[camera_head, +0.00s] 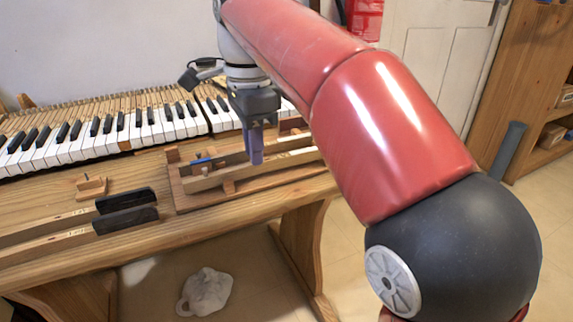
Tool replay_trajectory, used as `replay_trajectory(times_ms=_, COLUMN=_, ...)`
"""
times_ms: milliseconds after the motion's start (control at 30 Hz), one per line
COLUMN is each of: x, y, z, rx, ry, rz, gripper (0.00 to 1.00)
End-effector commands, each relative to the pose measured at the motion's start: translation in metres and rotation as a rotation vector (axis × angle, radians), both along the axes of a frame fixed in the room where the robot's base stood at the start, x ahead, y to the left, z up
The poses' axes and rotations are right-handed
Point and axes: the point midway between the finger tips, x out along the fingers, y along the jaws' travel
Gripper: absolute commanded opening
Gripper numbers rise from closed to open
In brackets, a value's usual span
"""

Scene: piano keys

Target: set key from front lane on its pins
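My gripper (255,160) points straight down with purple fingers over the wooden key frame (182,198) on the bench. The fingertips are at or just above a pale wooden key stick (215,178) that lies lengthwise in the frame. I see the fingers side-on as one narrow shape, so I cannot tell whether they grip the stick. A small blue piece (202,161) and short pegs show near the stick's left end. Whether the stick sits on pins is too small to tell. Two wooden keys with black ends (125,198) (125,220) lie parallel at the bench's front left.
The piano keyboard (110,130) runs along the back of the bench, with a gap near the gripper. A small wooden block with a peg (92,187) stands left of the frame. My red arm crosses the right side and hides part of the bench. A white lump (206,291) lies on the floor.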

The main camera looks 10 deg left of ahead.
Motion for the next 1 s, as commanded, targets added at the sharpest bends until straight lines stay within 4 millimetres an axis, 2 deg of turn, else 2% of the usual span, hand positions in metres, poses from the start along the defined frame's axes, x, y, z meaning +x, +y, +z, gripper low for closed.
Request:
replay_trajectory(times_ms=433, x=0.0, y=0.0, z=0.0, rx=0.0, ry=0.0, rz=0.0, gripper=0.19)
replay_trajectory(times_ms=1000, x=0.0, y=0.0, z=-0.011, rx=0.0, ry=0.001, rz=-0.001, gripper=0.19)
